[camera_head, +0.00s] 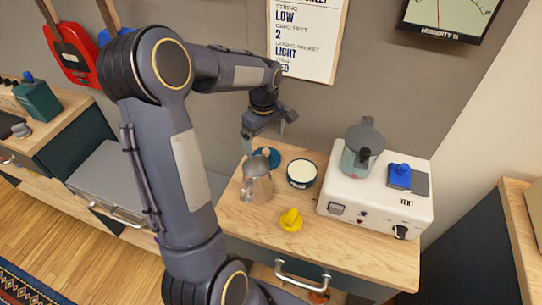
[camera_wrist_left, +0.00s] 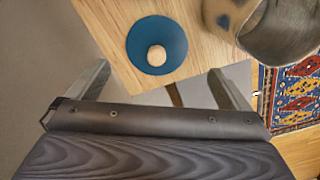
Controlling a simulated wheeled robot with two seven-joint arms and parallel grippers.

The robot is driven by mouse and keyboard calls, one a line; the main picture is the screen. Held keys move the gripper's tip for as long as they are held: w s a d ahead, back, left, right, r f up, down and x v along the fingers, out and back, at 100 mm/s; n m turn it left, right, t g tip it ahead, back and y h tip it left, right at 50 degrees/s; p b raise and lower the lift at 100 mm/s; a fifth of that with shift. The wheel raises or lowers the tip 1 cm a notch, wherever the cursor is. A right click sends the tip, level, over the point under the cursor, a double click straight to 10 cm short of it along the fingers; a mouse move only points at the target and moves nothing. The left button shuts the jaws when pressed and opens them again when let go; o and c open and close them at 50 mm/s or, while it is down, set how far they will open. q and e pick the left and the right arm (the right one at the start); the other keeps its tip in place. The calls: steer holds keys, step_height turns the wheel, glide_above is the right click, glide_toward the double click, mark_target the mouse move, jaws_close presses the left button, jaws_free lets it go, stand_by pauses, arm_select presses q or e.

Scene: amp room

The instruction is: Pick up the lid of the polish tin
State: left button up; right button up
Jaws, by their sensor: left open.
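The lid of the polish tin (camera_head: 267,157) is a blue disc lying on the wooden cabinet top, near its back left edge. In the left wrist view the lid (camera_wrist_left: 143,59) shows its round, pale wooden knob. The open polish tin (camera_head: 302,174), dark with a cream filling, stands to the right of the lid. My left gripper (camera_head: 264,131) is open and empty, above and behind the lid. In the left wrist view its two fingers (camera_wrist_left: 156,82) are spread wide, with the lid beyond them and not between them. My right gripper is not in view.
A metal jug (camera_head: 257,187) stands close in front of the lid and shows at the upper right of the wrist view (camera_wrist_left: 226,14). A yellow object (camera_head: 291,220) lies near the front. A white appliance (camera_head: 372,208) fills the right side of the wooden top (camera_head: 250,226).

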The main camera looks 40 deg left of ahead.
mark_target(266, 150)
arm_select(q)
steer(key=f, duration=0.6)
steer(key=shift+w+f+p, duration=0.15)
steer(key=shift+w+p, duration=0.05)
steer(key=shift+p, duration=0.15)
steer(key=c, duration=0.9)
